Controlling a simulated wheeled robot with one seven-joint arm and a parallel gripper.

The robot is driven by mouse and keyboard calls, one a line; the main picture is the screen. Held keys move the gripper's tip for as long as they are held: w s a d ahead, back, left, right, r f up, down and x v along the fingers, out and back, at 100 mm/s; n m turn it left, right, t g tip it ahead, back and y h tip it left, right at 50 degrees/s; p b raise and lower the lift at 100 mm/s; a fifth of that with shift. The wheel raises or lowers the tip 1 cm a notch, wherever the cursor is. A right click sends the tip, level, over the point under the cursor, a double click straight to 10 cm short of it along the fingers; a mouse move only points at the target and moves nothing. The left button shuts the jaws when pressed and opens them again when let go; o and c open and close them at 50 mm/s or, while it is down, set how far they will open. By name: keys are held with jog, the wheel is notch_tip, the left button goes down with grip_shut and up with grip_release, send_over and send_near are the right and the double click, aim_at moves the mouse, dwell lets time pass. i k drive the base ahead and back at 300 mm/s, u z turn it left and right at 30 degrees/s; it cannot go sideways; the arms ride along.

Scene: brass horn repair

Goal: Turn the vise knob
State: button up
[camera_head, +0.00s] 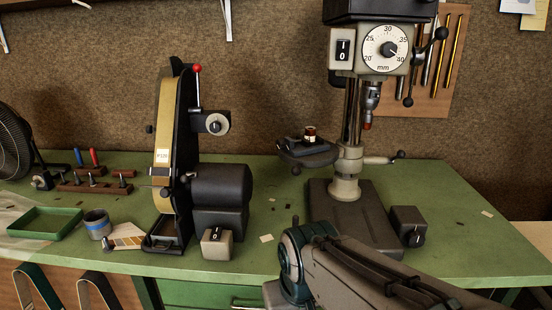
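A small dark vise (312,146) sits on the round table of the drill press, in the middle of the head view. A small brownish cylindrical piece (310,133) stands upright at its top. The vise is small and dark here, and I cannot clearly make out its knob; a small round dark knob (296,170) shows low at the left under the press table, and I cannot tell whether it belongs to the vise. My arm crosses the lower right foreground, below and in front of the vise. My gripper is not in view.
The drill press (352,200) has a chuck (371,95) above the table's right side and a handle (380,160) at the column. A belt sander (175,150) stands to the left. Switch boxes (217,245) (407,227) sit on the green bench (470,240). Its right side is mostly clear.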

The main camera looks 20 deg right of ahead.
aim_at(281, 144)
jog(key=k, duration=0.65)
jog(key=u, duration=0.55)
jog(key=i, duration=1.15)
jog(key=z, duration=0.4)
